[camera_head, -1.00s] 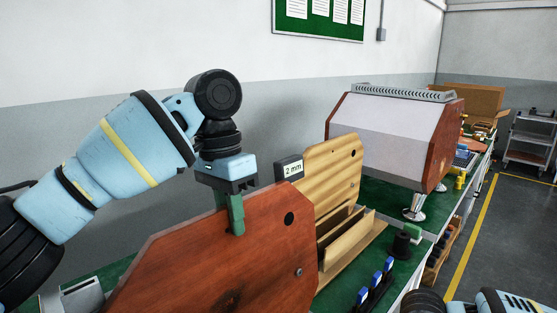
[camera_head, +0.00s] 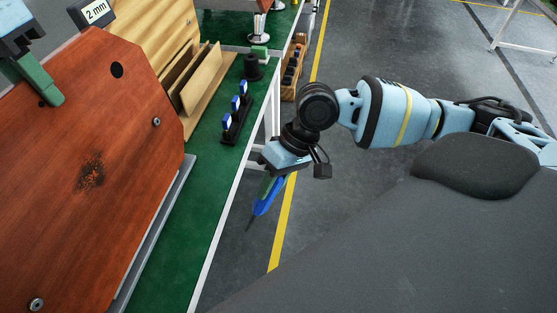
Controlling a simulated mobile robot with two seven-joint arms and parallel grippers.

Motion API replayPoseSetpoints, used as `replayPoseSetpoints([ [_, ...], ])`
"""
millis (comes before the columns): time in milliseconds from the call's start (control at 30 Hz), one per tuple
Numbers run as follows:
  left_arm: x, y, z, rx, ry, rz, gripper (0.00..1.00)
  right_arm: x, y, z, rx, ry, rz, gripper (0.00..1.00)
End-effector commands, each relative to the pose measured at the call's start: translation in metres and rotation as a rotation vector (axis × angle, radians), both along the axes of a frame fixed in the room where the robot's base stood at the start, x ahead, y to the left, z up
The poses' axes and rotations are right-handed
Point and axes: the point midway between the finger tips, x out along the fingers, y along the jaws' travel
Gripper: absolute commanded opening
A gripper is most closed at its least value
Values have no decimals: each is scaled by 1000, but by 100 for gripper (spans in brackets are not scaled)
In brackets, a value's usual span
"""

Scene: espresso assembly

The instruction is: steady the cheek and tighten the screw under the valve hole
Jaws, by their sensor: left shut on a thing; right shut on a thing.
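The cheek (camera_head: 110,130) is a reddish-brown wooden panel standing upright at the left, with a dark knot mark. The round valve hole (camera_head: 116,70) is near its top. The screw (camera_head: 156,121) sits below and right of the hole, near the right edge. Another screw (camera_head: 37,304) is at the lower left. My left gripper (camera_head: 42,82) is shut on the cheek's upper edge, its green finger against the face. My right gripper (camera_head: 270,186) is shut on a blue screwdriver (camera_head: 265,198), right of the table edge and away from the cheek. The screwdriver's thin tip points down.
Behind the cheek stand a lighter wooden panel (camera_head: 150,30) with a "2 mm" sign (camera_head: 95,12) and a slotted wooden rack (camera_head: 205,85). A black holder with blue-and-white items (camera_head: 236,112) stands on the green table top (camera_head: 190,215). Open floor lies right of the table edge.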

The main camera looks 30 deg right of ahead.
Motion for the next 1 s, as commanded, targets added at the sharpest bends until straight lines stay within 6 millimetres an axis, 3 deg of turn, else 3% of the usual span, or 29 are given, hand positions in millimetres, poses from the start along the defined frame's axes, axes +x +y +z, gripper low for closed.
replayPoseSetpoints([
  [200,0,0,1,0,-1,1,0,13,1,26,269,-158,-110,0],
  [533,0,0,1,0,-1,1,0,36,7,74,552,-438,-362,0],
  [1000,0,0,1,0,-1,1,0,51,-7,124,693,-663,-516,0],
])
